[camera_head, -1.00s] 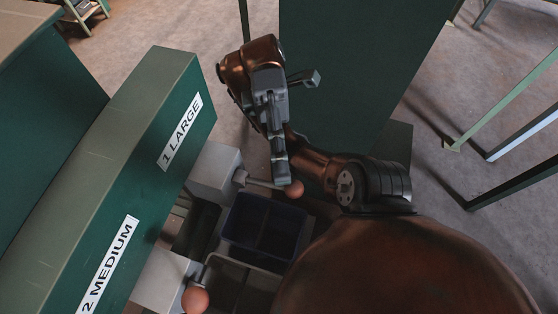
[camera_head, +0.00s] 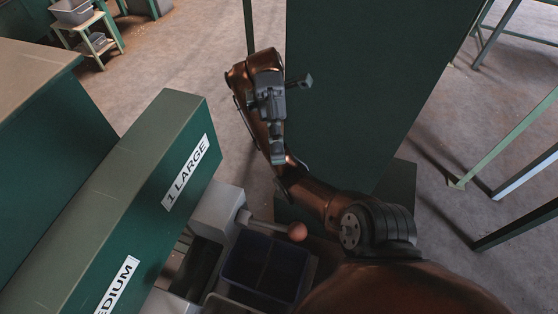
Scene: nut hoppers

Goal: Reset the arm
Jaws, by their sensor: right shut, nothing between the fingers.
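My right gripper (camera_head: 278,152) is shut and empty. It hangs in the middle of the head view, above the floor and in front of a tall dark green panel. Its copper arm bends up from the lower right. The gripper is apart from the lever with the round orange knob (camera_head: 297,232), which sticks out of a pale block below it. The green hopper housing (camera_head: 118,222) stands at the left, with labels "1 LARGE" and a partly cut-off "MEDIUM". My left gripper is out of the picture.
A dark blue divided bin (camera_head: 263,268) sits below the knob. The tall green panel (camera_head: 350,90) stands close behind my right arm. Green table legs (camera_head: 505,140) are at the right. A small stand with a grey tub (camera_head: 72,12) is at the far left. Open floor lies between.

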